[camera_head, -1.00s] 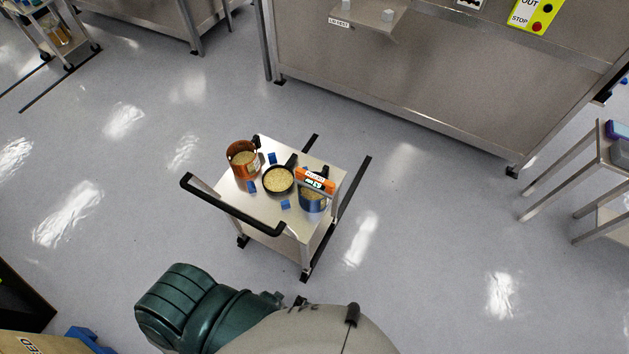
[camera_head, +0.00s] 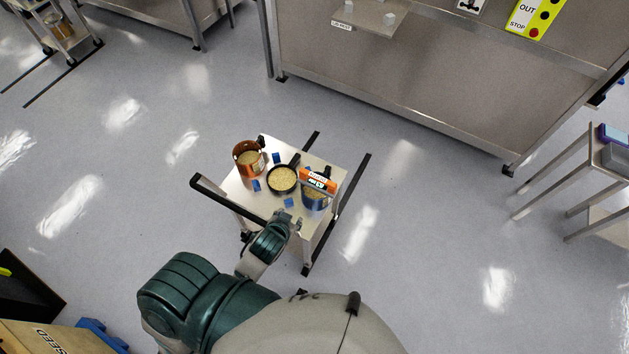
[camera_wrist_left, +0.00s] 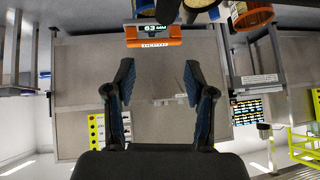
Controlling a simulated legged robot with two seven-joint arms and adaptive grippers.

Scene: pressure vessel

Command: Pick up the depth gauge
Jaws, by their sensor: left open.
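The depth gauge (camera_head: 318,181) is an orange bar with a small display, sitting across the top of a blue container (camera_head: 314,201) on the right side of a small steel cart. In the left wrist view the gauge (camera_wrist_left: 153,42) is at the top, its display reading 63 MM, beyond the fingertips. My left gripper (camera_wrist_left: 159,80) is open with nothing between its fingers. In the head view the left gripper (camera_head: 294,222) is small and partly hidden by its arm, at the cart's near edge, short of the gauge. My right gripper is not in view.
The cart (camera_head: 243,193) also holds a copper-coloured container (camera_head: 249,158), a dark pan (camera_head: 283,180) of grainy stuff and several blue blocks (camera_head: 277,158). Its black handle (camera_head: 225,196) runs along the near left side. Floor around it is clear. A large steel bench (camera_head: 420,75) stands behind.

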